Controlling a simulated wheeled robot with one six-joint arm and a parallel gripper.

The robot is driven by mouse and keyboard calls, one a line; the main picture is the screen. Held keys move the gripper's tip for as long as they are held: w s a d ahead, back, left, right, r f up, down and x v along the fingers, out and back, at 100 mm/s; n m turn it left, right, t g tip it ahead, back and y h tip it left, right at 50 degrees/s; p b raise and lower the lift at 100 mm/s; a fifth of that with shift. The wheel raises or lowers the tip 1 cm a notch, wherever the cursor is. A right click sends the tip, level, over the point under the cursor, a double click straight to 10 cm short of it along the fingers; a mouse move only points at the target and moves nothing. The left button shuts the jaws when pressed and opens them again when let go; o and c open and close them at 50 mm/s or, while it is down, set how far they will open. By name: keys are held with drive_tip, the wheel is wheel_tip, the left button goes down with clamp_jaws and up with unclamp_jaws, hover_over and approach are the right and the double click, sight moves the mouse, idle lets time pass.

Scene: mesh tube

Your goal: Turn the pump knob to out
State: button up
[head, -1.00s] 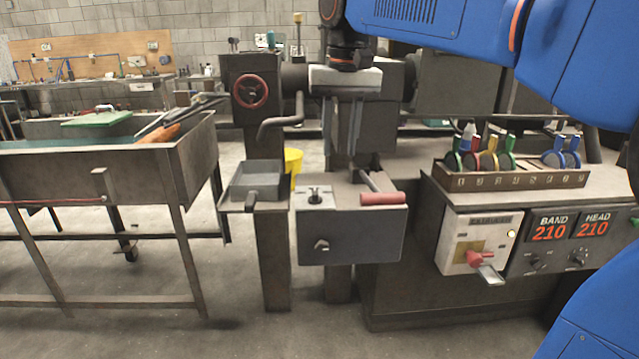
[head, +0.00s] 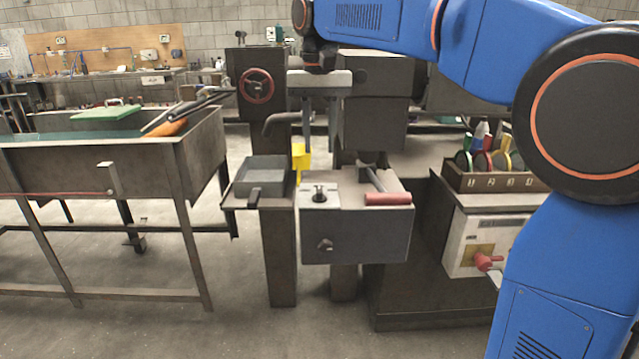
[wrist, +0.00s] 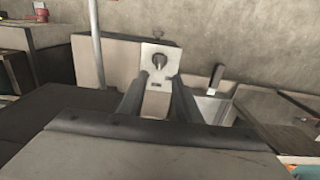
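A small dark knob (head: 319,192) stands on a light metal plate (head: 331,203) on top of a grey box (head: 357,238); I take it for the pump knob. The fingers are clear of the knob. The knob's setting is too small to read.
A red-handled lever (head: 388,198) lies on the box's right side. A grey tray (head: 262,182) is at its left. A red handwheel (head: 256,86) and bent pipe (head: 283,119) stand behind. A metal trough (head: 90,165) fills the left. A red knob (head: 486,262) is on the right panel.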

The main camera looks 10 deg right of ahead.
sight(319, 190)
wheel_tip(319, 190, down, 11)
drive_tip(key=shift+f, duration=0.1)
idle(0.3)
clamp_jaws()
